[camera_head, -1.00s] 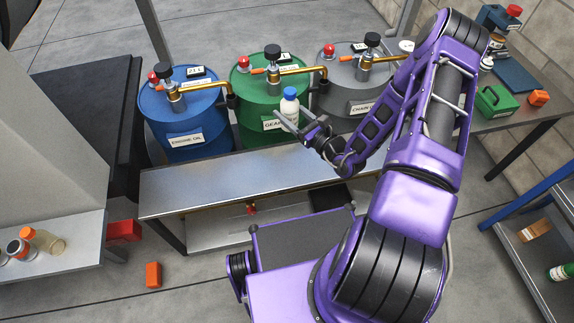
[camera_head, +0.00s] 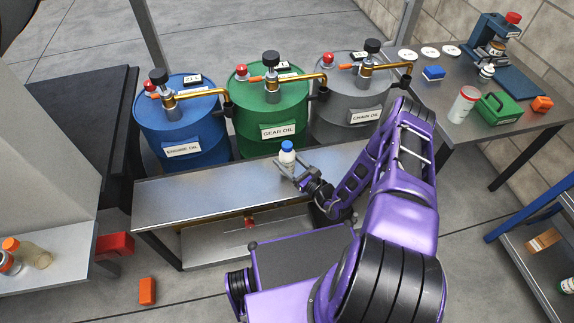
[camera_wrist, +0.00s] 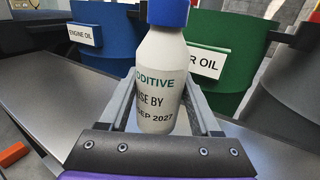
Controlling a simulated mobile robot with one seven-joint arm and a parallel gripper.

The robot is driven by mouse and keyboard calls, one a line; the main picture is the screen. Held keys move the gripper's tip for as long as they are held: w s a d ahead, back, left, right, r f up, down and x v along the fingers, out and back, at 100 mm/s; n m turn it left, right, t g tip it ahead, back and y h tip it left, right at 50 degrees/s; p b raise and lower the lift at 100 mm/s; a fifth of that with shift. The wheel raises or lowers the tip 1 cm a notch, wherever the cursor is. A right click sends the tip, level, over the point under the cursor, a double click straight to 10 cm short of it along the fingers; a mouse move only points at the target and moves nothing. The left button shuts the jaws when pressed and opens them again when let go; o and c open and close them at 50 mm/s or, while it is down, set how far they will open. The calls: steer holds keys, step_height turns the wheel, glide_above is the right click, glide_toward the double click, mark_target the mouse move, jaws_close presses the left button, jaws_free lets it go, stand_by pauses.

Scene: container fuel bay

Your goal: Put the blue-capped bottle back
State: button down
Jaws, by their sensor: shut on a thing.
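The blue-capped bottle (camera_head: 287,158) is white and upright, over the metal bench (camera_head: 210,190) in front of the green drum. My gripper (camera_head: 291,170) is shut on its body. In the wrist view the bottle (camera_wrist: 158,85) stands between my two fingers (camera_wrist: 165,118); its label reads "ADDITIVE", "USE BY" and "SEP 2027", partly cut off. I cannot tell whether the bottle's base touches the bench.
Blue (camera_head: 182,125), green (camera_head: 270,115) and grey (camera_head: 345,105) drums with pumps stand behind the bench. The right table holds a red-lidded white container (camera_head: 463,104) and a green box (camera_head: 497,108). The bench's left part is clear.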

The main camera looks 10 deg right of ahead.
steer(key=shift+f, duration=1)
steer(key=shift+f, duration=0.15)
steer(key=shift+c, duration=0.5)
jaws_free()
